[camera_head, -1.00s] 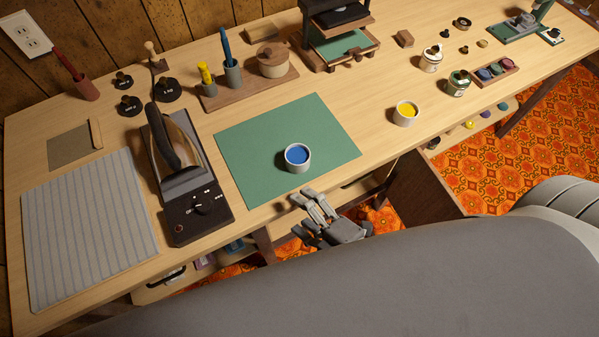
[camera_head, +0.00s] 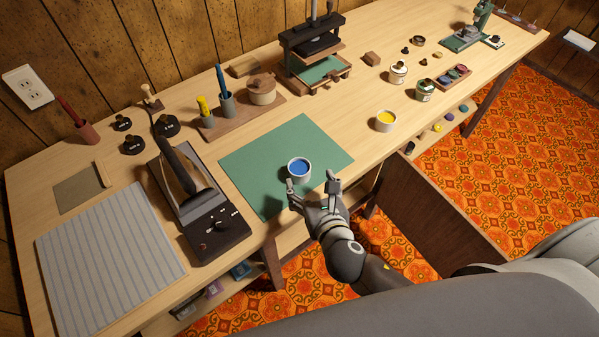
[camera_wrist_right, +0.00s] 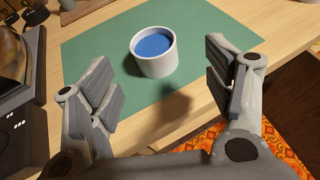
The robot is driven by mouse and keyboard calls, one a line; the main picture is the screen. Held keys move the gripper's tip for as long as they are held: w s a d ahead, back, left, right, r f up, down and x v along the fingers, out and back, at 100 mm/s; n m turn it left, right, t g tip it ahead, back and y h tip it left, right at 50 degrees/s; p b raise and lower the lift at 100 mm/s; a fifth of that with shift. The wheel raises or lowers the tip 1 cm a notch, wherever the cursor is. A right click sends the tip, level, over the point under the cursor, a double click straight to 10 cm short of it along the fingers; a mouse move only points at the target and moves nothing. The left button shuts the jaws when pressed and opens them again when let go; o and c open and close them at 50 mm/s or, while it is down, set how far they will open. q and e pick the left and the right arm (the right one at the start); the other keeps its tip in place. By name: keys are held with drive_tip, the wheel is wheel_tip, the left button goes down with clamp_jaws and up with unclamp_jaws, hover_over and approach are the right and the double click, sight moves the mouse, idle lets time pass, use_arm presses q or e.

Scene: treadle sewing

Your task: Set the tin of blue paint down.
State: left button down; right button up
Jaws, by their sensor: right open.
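The tin of blue paint (camera_head: 299,170) is a white, open-topped tin with blue inside. It stands upright on the green mat (camera_head: 262,150), near the mat's front edge. My right gripper (camera_head: 312,184) is open and empty at the table's front edge, just in front of the tin. In the right wrist view the tin (camera_wrist_right: 154,54) stands beyond and between the two spread fingers (camera_wrist_right: 172,92), apart from both. My left gripper is not in view.
A tin of yellow paint (camera_head: 385,121) stands right of the mat. An iron (camera_head: 188,185) on a dark base and a striped cloth (camera_head: 108,255) lie to the left. A small press (camera_head: 315,55) stands behind. The mat around the tin is clear.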

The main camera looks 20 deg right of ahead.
sight(298, 166)
drive_tip(key=x, duration=0.6)
drive_tip(key=a+x, duration=0.1)
drive_tip(key=x, duration=0.1)
drive_tip(key=shift+w, duration=0.3)
drive_tip(key=shift+r, duration=0.1)
drive_tip(key=c, duration=1.4)
drive_tip(key=shift+o, duration=0.2)
